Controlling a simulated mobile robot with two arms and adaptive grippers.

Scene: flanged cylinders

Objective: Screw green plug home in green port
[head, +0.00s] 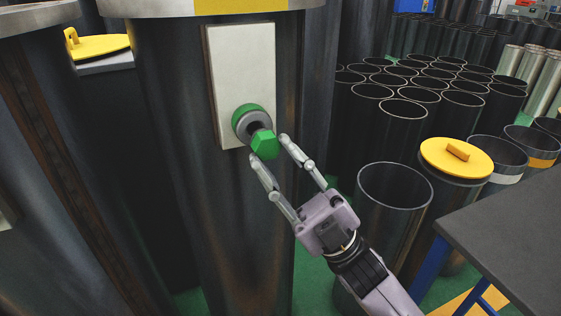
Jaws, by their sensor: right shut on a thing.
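The green port (241,118) is a round fitting with a green outer ring and a grey inner ring. It sits on a white plate (226,70) on the side of a large dark cylinder. The green plug (264,143) has a bright green hexagonal head, just below and right of the port's middle. A dark part shows between the head and the grey ring; how deep the plug sits in the port cannot be told. My right gripper (269,149) reaches up from the lower right and is shut on the plug's head, a fingertip on each side. My left gripper is not in view.
Many open dark pipes (403,108) stand upright at the right. A yellow-lidded cylinder (457,158) and a grey table (510,240) are at the lower right. Another yellow lid (100,47) is at the upper left. An open pipe (394,188) stands close beside my right arm.

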